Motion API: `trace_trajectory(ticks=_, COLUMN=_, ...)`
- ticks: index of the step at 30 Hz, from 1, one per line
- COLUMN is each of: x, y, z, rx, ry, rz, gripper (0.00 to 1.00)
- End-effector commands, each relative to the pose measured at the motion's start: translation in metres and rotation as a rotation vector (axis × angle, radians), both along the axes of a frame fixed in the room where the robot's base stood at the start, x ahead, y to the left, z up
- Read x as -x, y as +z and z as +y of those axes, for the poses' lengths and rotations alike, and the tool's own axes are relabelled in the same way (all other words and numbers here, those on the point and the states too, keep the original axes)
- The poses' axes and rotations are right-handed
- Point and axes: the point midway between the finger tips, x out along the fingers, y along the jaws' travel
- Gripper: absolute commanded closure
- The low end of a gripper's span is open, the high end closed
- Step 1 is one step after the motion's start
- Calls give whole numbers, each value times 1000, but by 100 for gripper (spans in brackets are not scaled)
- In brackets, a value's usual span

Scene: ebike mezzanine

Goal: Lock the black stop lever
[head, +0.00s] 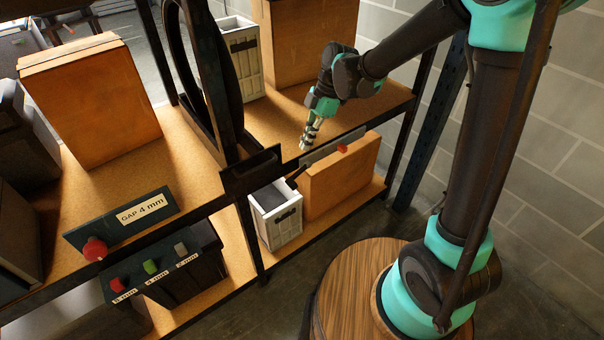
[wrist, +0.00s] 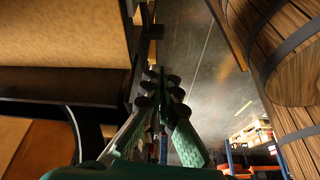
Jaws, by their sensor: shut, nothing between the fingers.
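A short dark bar (head: 297,173), which looks like the black stop lever, slants from the shelf's front edge just above the small grey bin. A grey plate (head: 322,148) with an orange-red tab (head: 343,149) is fixed to the edge beside it. My gripper (head: 304,147) is shut and empty, pointing down just above the left end of the plate. I cannot tell whether it touches anything. In the wrist view my fingertips (wrist: 160,84) are together next to a dark shelf edge. The lever is not clearly seen there.
A black wheel-like frame (head: 212,75) stands left of my gripper. Cardboard boxes (head: 90,98) and a grey bin (head: 276,215) sit on the shelves. A panel labelled "GAP 4 mm" (head: 122,218) with a red knob is at left. A wooden drum (head: 345,285) stands under my arm.

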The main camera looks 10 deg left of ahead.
Motion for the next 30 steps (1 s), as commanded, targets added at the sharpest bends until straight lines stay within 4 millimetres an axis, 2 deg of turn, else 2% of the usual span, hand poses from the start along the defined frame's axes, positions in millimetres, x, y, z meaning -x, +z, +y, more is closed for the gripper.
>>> trace_trajectory(ticks=1, x=1, y=0, z=12, rx=-15, ry=62, rz=2, gripper=100)
trace_trajectory(ticks=6, x=5, y=-1, z=30, rx=-48, ry=181, rz=6, gripper=100)
trace_trajectory(ticks=20, x=6, y=-4, z=32, rx=-53, ry=198, rz=6, gripper=100)
trace_trajectory(ticks=25, x=13, y=-21, z=38, rx=-52, ry=197, rz=6, gripper=100)
trace_trajectory(ticks=30, x=23, y=-51, z=47, rx=-52, ry=198, rz=6, gripper=100)
